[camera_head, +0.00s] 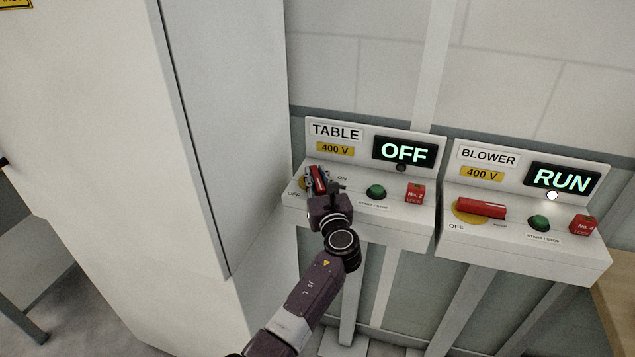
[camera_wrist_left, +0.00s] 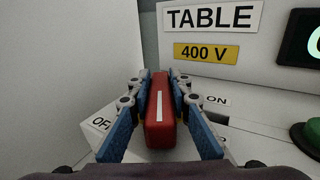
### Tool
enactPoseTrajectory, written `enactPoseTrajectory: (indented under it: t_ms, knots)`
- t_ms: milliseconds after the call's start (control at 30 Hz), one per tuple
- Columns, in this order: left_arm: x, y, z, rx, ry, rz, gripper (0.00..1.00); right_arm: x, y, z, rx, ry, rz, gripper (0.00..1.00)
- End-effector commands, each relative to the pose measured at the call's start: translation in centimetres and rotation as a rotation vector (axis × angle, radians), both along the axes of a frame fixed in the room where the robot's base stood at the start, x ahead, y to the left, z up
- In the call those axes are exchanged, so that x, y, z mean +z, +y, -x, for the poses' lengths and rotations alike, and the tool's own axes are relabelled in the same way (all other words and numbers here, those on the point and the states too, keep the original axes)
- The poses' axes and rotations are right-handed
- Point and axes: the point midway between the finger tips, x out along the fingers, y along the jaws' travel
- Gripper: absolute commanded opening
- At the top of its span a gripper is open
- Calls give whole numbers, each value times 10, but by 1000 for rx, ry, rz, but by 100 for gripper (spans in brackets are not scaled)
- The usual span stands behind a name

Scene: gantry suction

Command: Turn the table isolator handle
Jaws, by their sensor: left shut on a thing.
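The table isolator handle (camera_head: 318,179) is a red bar with a white stripe on the sloped top of the TABLE box (camera_head: 342,215). In the left wrist view the handle (camera_wrist_left: 160,115) points away from the camera, between the OFF label (camera_wrist_left: 100,122) and the ON label (camera_wrist_left: 216,100). My left gripper (camera_head: 317,181) is at the handle, and its blue fingers (camera_wrist_left: 160,110) stand on both sides of it, shut on it. The TABLE display (camera_head: 404,151) reads OFF. My right gripper is not in view.
A green button (camera_head: 376,192) and a red No. 2 lock (camera_head: 415,194) sit right of the handle. The BLOWER box (camera_head: 525,253) stands to the right, with its own red handle (camera_head: 481,208) and a display (camera_head: 563,180) reading RUN. A tall white cabinet (camera_head: 232,100) stands close on the left.

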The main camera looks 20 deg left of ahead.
Motion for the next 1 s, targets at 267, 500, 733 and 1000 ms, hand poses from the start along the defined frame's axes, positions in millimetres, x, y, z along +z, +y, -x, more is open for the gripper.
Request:
enactPoseTrajectory:
  t_ms: [267,500,733,1000]
  knots:
    - [-1,-1,-2,3,1,0,0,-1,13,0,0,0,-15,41]
    - [-1,-1,-2,3,2,1,25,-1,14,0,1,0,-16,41]
    - [-1,-1,-2,2,1,1,36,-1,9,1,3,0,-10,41]
    - [-1,-7,6,1,0,2,36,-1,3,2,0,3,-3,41]
